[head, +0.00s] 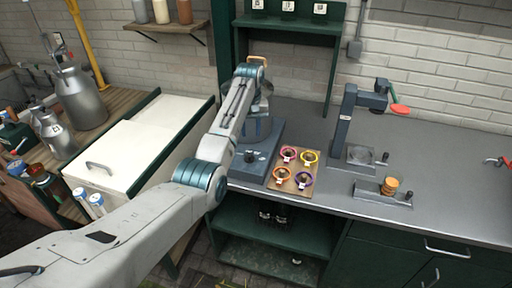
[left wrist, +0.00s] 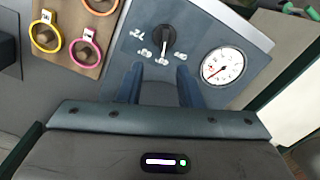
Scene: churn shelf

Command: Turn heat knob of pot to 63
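In the head view the knob (head: 250,157) is on the front of the pot's blue base (head: 262,140). The pot itself is partly hidden behind my left arm. My left gripper (left wrist: 161,72) is open in the left wrist view, its two fingers apart over the panel. The knob shows just past the fingertips, with nothing between the fingers. A round white dial (left wrist: 222,65) with a red needle is right of the knob.
A wooden board (head: 294,183) with several coloured rings lies right of the base. A white chest (head: 130,155) is left. Green shelf posts rise behind.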

